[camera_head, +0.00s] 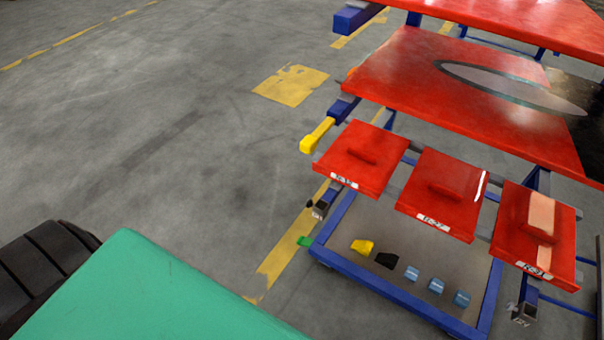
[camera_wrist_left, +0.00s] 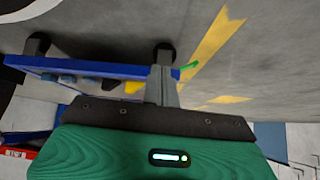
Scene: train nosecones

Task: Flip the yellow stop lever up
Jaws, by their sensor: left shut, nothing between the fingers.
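The yellow stop lever (camera_head: 316,135) shows in the head view, at the left side of the red and blue cart. It runs down and to the left from the end of a blue bar. My left gripper (camera_wrist_left: 163,72) shows in the left wrist view, with its grey fingers together and nothing between them. It points toward the lower blue frame of the cart, and the lever cannot be made out there. The left gripper cannot be seen in the head view, so its distance to the lever is unclear. My right gripper is in neither view.
The cart carries red shelves (camera_head: 400,75) and red lidded panels (camera_head: 362,158) above a lower tray framed in blue (camera_head: 380,287). Yellow, black and blue blocks lie in the tray. A small green piece (camera_head: 304,241) sits at its corner. Grey floor (camera_head: 170,130) left of the cart is clear.

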